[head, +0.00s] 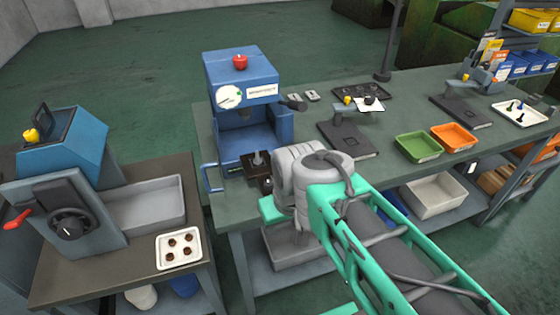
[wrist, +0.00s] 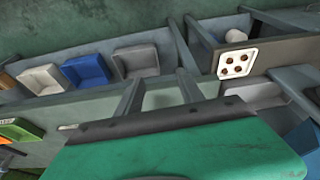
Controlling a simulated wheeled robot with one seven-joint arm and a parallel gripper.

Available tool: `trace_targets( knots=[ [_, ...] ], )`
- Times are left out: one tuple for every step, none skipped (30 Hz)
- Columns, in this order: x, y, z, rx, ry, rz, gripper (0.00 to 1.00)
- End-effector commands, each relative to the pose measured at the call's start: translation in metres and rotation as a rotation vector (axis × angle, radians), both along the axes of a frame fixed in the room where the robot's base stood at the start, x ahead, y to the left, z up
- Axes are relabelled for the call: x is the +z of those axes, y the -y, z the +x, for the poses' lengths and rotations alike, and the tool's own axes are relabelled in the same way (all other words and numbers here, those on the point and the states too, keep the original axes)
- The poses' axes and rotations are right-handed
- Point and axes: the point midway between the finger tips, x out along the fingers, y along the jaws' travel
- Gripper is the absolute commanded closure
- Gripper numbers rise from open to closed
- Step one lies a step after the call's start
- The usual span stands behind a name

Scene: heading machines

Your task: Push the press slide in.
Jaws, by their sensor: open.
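The blue press (head: 243,92) stands on the bench at the left in the head view, with a red button on top and a dial on its front. Its dark slide (head: 247,171) sticks out of the lower front opening and bears a small light metal part (head: 257,158). The slide's right side is close to my grey wrist, which partly covers that area. My green arm reaches in from the lower right. In the wrist view a green part of mine with a dark edge fills the bottom. The press does not show clearly there.
A second blue machine (head: 65,150) is on the left bench, near a white tray (head: 180,249) with brown parts. Green (head: 418,146) and orange (head: 454,137) bins sit on the bench to the right.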

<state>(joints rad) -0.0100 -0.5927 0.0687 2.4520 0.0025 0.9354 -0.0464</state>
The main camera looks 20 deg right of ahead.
Motion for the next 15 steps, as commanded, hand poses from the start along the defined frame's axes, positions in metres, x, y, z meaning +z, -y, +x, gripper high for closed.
trace_targets(
  knots=[
    [0.010,-0.001,0.010,0.046,-0.016,-0.012,0.55],
    [0.017,-0.001,0.018,0.085,-0.031,-0.022,0.55],
    [0.028,-0.001,0.030,0.148,-0.056,-0.037,0.55],
    [0.036,-0.001,0.041,0.201,-0.078,-0.048,0.55],
    [0.043,0.000,0.051,0.257,-0.103,-0.059,0.55],
    [0.053,0.000,0.065,0.334,-0.133,-0.071,0.55],
    [0.059,0.001,0.076,0.391,-0.155,-0.080,0.55],
    [0.064,0.002,0.085,0.445,-0.177,-0.086,0.55],
    [0.071,0.003,0.097,0.513,-0.201,-0.092,0.55],
    [0.075,0.004,0.105,0.559,-0.218,-0.094,0.55],
    [0.078,0.005,0.111,0.600,-0.231,-0.096,0.55],
    [0.081,0.006,0.118,0.645,-0.247,-0.099,0.55],
    [0.083,0.006,0.122,0.673,-0.255,-0.100,0.55],
    [0.084,0.006,0.125,0.694,-0.263,-0.099,0.55],
    [0.084,0.006,0.128,0.713,-0.267,-0.099,0.55]
  ],
)
